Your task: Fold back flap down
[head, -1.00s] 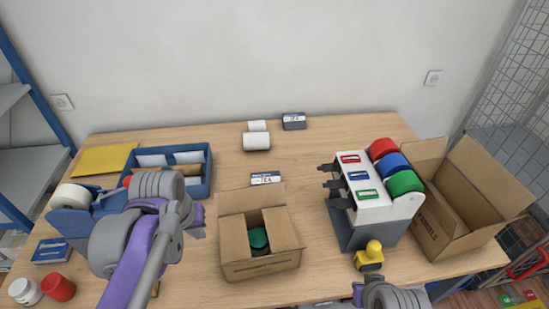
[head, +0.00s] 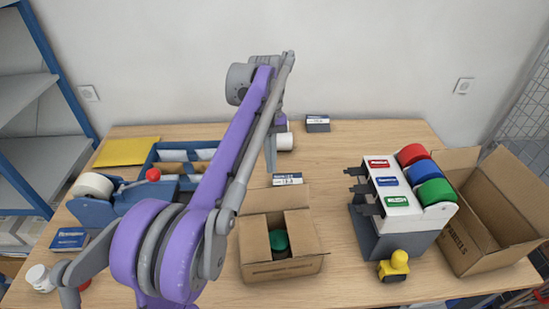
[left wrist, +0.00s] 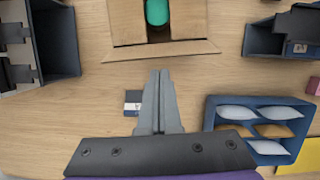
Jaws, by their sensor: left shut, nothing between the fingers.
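The small open cardboard box (head: 284,268) stands on the table, with a green-lidded item (head: 279,240) in the gap between its inward-lying left and right flaps. Its back flap (head: 292,197) stands up at the far edge; in the left wrist view the back flap (left wrist: 165,50) leans outward toward my fingers. My left gripper (head: 271,160) is behind the box, pointing down, shut and empty. In the left wrist view its fingertips (left wrist: 160,75) lie just short of the flap; contact cannot be told. My right gripper is out of view.
A dark labelled box (head: 288,179) lies behind the cardboard box. A blue tray (left wrist: 211,112) with envelopes is on the left in the head view. A label dispenser (head: 392,205), a yellow figure (head: 394,266) and a larger open carton (head: 470,240) stand at right.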

